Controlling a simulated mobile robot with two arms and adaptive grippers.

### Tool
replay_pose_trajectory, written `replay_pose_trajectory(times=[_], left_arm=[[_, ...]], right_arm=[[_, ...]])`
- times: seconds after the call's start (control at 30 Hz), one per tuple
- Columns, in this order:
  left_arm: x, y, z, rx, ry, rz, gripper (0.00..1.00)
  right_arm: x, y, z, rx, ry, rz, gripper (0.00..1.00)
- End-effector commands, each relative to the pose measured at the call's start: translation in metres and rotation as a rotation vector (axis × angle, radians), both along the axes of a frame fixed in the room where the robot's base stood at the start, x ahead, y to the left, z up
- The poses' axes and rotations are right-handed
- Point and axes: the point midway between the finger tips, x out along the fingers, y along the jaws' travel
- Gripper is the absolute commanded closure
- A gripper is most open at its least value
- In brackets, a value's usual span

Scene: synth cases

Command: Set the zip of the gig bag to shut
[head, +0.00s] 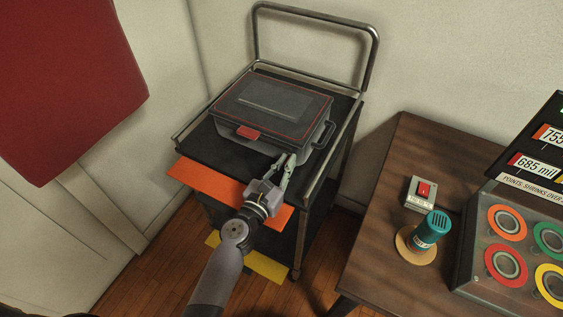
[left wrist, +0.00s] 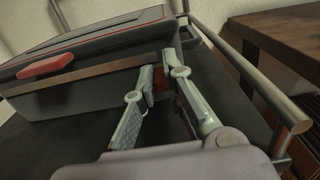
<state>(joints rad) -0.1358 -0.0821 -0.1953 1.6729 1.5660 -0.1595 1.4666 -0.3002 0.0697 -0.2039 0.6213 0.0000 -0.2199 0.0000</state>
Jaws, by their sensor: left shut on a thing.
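The gig bag (head: 268,108), a dark grey case with red piping on its lid, lies flat on the cart. It also shows in the left wrist view (left wrist: 75,98), where a brownish strip runs along its front side under the lid. A red tab (head: 247,132) sits at the middle of its front edge. My left gripper (head: 287,161) is at the bag's front right corner. In the left wrist view its fingers are closed around a small dark red piece, apparently the zip pull (left wrist: 160,80), at the right end of the strip. The fingers partly hide it. My right gripper is out of view.
The black cart (head: 195,145) has metal side rails and a tall handle (head: 375,50) behind the bag. An orange board (head: 195,175) juts from its front. To the right, a wooden table (head: 375,235) holds a red switch box (head: 413,200), a teal canister (head: 432,230) and a button console.

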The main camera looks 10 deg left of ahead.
Motion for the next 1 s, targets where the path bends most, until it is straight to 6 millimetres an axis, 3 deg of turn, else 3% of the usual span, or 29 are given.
replay_pose_trajectory(times=[0.17,0.2,0.5,0.83,1.0], left_arm=[[-0.001,-0.003,-0.001,-0.002,0.002,-0.008,1.00],[-0.001,-0.003,-0.001,-0.002,0.002,-0.009,0.87],[-0.001,-0.003,-0.001,-0.002,0.002,-0.007,0.68],[-0.003,0.000,-0.001,-0.002,0.002,-0.004,0.68],[-0.025,0.007,-0.002,-0.002,0.004,-0.003,0.68]], right_arm=[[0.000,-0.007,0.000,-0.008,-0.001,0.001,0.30],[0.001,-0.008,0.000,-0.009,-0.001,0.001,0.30],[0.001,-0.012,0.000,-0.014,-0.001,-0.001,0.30],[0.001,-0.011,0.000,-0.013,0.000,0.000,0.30],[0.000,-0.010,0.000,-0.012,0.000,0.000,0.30]])
